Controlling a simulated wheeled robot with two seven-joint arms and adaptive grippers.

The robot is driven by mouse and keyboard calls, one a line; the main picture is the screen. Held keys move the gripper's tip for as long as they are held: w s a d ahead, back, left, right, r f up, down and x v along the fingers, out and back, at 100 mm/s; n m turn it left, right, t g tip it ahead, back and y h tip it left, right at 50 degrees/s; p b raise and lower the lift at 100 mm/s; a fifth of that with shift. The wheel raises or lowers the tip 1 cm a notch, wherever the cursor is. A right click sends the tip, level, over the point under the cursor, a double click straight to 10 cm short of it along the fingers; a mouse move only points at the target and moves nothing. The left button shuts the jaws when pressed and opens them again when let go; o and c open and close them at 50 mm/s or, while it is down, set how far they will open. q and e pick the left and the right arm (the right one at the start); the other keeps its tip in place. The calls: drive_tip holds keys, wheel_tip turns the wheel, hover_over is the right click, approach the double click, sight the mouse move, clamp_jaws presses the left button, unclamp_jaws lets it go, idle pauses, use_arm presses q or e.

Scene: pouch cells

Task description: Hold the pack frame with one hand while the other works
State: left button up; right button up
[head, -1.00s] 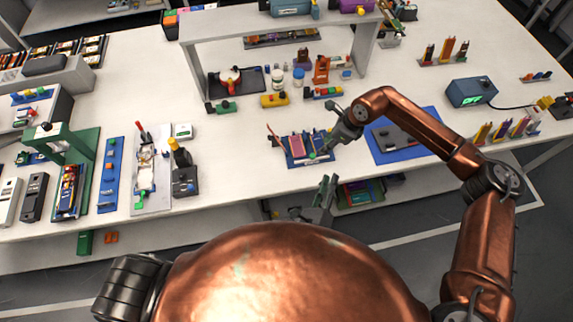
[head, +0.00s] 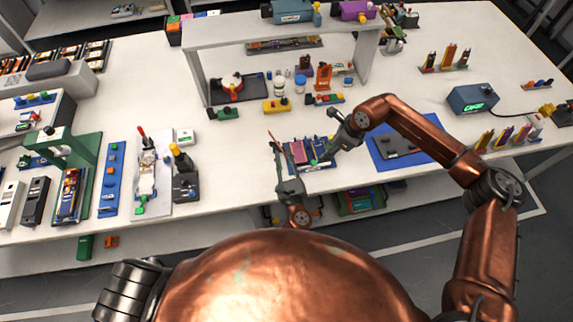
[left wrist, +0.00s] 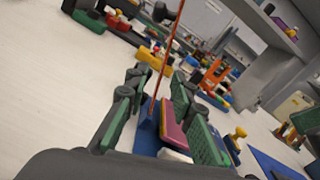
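The blue pack frame (head: 326,166) lies near the table's front edge, with a pink pouch cell (head: 298,152) and a dark blue cell in it. My left gripper (head: 282,168) is at its left front corner. In the left wrist view my left gripper (left wrist: 155,112) has its green-padded fingers apart, with a blue wall of the frame (left wrist: 148,122) and the pink cell (left wrist: 172,130) showing between them. I cannot see finger contact. My right gripper (head: 338,140) is at the frame's right side; its fingertips are too small to read.
A thin orange-red rod (left wrist: 168,55) rises at the frame's left. A blue mat (head: 378,158) with a dark plate lies to the right. A white shelf (head: 195,75) stands behind, with small parts under it. Left of the frame, a strip of table is bare.

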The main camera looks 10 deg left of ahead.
use_arm(q)
drive_tip(key=shift+w+a, duration=0.3)
drive_tip(key=shift+w, duration=0.35)
drive_tip(key=shift+c, duration=0.6)
clamp_jaws()
